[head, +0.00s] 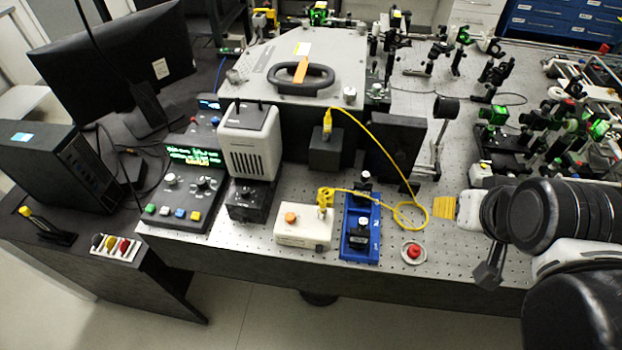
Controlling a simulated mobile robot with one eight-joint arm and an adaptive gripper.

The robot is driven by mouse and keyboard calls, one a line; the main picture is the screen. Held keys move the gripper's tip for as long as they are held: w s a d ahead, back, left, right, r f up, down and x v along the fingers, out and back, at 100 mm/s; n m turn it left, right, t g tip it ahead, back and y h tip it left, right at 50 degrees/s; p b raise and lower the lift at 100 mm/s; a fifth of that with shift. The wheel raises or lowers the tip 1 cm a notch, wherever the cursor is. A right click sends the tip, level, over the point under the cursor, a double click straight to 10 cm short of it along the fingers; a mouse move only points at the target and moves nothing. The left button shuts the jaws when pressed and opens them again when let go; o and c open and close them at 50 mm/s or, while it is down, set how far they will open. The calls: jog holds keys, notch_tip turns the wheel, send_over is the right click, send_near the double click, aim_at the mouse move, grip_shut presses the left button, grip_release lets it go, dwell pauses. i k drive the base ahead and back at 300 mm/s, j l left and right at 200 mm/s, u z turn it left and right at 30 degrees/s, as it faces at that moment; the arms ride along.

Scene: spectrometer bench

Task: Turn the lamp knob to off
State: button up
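A pale vented lamp housing (250,145) stands left of the middle of the bench. It sits on a black box (249,203) with a dark dial on its front, which may be the lamp knob; its pointer is too small to read. A control unit (182,190) to its left has a lit green display, a large dark dial (205,184), a smaller pale knob and coloured buttons. My arm comes in from the right. My gripper (488,268) is at the right, above the front of the bench and well apart from the lamp. Its fingers are partly hidden.
In front of the lamp are a white box (304,228) with an orange button, a blue-based mount (360,240) and a red button (413,251). A yellow cable (375,150) loops across the bench. A monitor (120,65) and computer (60,165) stand left; optics crowd the right.

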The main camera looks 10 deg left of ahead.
aim_at(290, 216)
jog(key=u, duration=1.3)
jog(key=j+z, duration=0.15)
jog(key=j, duration=0.7)
